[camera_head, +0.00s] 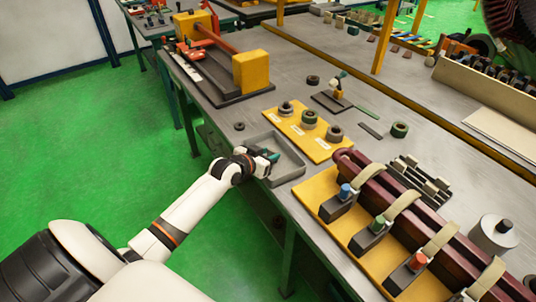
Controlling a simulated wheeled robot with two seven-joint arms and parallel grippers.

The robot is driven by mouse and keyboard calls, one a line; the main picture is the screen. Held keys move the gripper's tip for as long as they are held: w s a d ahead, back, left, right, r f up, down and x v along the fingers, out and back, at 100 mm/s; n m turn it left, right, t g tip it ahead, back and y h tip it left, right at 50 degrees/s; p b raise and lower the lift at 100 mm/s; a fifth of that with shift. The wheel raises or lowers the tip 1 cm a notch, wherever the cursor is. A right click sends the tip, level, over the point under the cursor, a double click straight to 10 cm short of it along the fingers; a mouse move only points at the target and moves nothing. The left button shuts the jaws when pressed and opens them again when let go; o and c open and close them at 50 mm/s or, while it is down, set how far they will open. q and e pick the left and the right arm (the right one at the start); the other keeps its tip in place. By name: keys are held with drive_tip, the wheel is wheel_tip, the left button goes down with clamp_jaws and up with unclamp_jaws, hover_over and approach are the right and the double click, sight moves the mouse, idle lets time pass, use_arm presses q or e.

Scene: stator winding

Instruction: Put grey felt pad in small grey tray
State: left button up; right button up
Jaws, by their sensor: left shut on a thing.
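The small grey tray (291,168) lies at the near edge of the bench, left of the yellow base with the coloured clamps. My left gripper (269,158) is low over the tray's left part. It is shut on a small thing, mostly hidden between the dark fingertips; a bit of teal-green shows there. I cannot tell whether this is the grey felt pad. A flat dark grey strip (371,130) lies on the bench farther right, beside a thin green strip (367,111). My right gripper is not in view.
A yellow board (290,132) with several ring parts stands just behind the tray. A yellow fixture with dark red bars (403,200) and clamps fills the near right. A yellow-ended press (250,70) stands far left. A yellow rail (400,100) crosses the bench.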

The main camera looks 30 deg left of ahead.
use_arm(q)
drive_tip(key=o, duration=1)
drive_tip(key=shift+f, duration=0.1)
drive_tip(key=shift+c, duration=0.2)
drive_tip(key=d+v, duration=0.1)
drive_tip(key=v, duration=1.1)
drive_tip(key=s+f+g+y, duration=0.15)
drive_tip(key=s+f, duration=0.25)
drive_tip(key=f, duration=0.7)
drive_tip(key=s+f+n+g, duration=0.1)
drive_tip(key=s+f+g, duration=0.3)
drive_tip(key=f, duration=0.8)
drive_tip(key=s+f+g+y, duration=0.1)
drive_tip(key=s+f, duration=0.4)
drive_tip(key=f, duration=0.6)
drive_tip(key=s+d+f+m+g, duration=0.1)
drive_tip(key=s+d+f, duration=0.3)
drive_tip(key=s, duration=0.5)
drive_tip(key=s+d+f+m+g+h, duration=0.1)
drive_tip(key=s+d+f+g, duration=0.2)
drive_tip(key=s+d+f, duration=0.2)
drive_tip(key=s+d+f+g, duration=0.2)
drive_tip(key=s+d+f, duration=0.2)
drive_tip(key=s+f, duration=0.4)
drive_tip(key=s, duration=0.5)
drive_tip(key=shift+d+m, duration=0.3)
drive_tip(key=shift+m, duration=0.1)
drive_tip(key=shift+h, duration=0.25)
